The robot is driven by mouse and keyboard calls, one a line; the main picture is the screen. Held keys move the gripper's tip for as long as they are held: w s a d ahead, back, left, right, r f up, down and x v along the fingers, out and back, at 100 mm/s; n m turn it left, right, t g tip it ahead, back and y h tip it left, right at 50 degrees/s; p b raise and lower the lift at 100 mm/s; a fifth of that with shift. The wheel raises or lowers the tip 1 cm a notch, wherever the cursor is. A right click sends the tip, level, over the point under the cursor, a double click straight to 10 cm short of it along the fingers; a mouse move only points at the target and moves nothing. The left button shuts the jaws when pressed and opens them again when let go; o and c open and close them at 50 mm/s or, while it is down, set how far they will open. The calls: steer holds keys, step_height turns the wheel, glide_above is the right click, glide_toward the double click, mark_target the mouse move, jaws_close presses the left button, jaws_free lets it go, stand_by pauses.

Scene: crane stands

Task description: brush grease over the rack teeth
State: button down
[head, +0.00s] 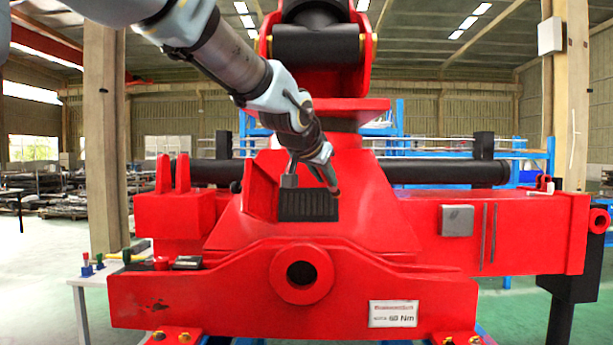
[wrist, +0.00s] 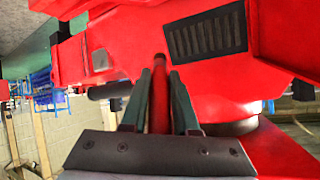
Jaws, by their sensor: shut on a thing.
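A dark ribbed panel (head: 308,206), which looks like the rack teeth, is set in the sloping red face of the crane stand; it also shows in the wrist view (wrist: 206,33). My gripper (head: 325,172) is in front of the red face, just above the panel's upper right part in the head view. In the wrist view, its two dark green fingers (wrist: 158,95) are shut on a slim red tool (wrist: 159,100), probably the brush, with a dark tip. The tip appears left of the panel there. I cannot tell if it touches anything, nor whether it carries grease.
A small table (head: 88,281) at the left holds red and blue fittings and a yellow-handled item (head: 128,252). A dark flat item (head: 187,262) lies on the stand's left ledge. A thick red beam (head: 400,290) runs across the front. Open floor shows at the far left.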

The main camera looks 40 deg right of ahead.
steer(key=shift+w+d+f, duration=0.1)
steer(key=shift+w+d, duration=0.1)
steer(key=shift+w, duration=0.3)
steer(key=shift+w+d+f+p, duration=0.55)
steer(key=shift+w+d+p, duration=0.2)
steer(key=shift+w, duration=0.2)
steer(key=shift+w+d+f+p, duration=0.55)
steer(key=shift+w+d, duration=0.2)
steer(key=shift+w, duration=0.15)
steer(key=shift+w+d+f, duration=0.3)
steer(key=shift+w+d, duration=0.15)
steer(key=shift+w, duration=0.15)
steer(key=w+a+p, duration=0.4)
steer(key=a+p, duration=0.1)
steer(key=shift+w+a, duration=0.25)
steer(key=shift+a, duration=0.05)
